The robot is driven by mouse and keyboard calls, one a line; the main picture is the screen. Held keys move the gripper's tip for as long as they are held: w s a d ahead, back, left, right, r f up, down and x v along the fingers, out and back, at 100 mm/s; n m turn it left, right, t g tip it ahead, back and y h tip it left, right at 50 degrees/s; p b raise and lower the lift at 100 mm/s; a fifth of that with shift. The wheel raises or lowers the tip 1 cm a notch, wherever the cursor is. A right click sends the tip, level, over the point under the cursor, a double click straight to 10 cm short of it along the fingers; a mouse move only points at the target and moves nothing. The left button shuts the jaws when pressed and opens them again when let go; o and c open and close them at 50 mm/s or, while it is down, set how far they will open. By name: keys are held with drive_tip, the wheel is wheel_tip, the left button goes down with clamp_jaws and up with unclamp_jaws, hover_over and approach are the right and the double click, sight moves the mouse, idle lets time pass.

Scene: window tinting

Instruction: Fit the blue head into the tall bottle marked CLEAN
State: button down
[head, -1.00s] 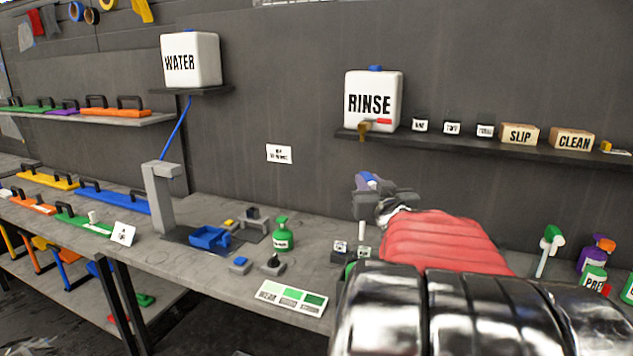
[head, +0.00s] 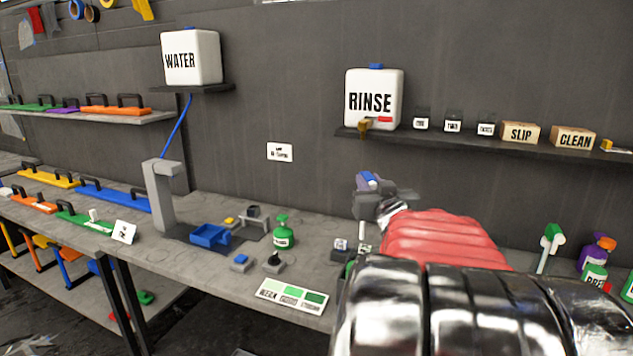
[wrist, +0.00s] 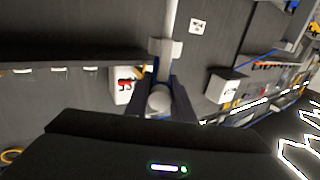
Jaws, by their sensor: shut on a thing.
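My gripper (head: 384,203) is in the air in front of the wall, above the bench. It is shut on the blue head (head: 368,181), whose blue-purple top shows above the jaws in the head view. In the wrist view my gripper (wrist: 161,92) has its dark fingers around a pale round part of the head (wrist: 160,98); a pale tube extends away from it. I cannot make out a tall bottle marked CLEAN. A small green bottle (head: 281,236) stands on the bench with a label too small to read. My arm hides part of the bench.
A RINSE tank (head: 374,100) and a box marked CLEAN (head: 573,138) sit on the shelf above. A blue tray (head: 210,237) is left.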

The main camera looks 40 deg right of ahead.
drive_tip(key=shift+f, duration=5.95)
drive_tip(key=c, duration=1.5)
unclamp_jaws()
drive_tip(key=shift+o, duration=0.2)
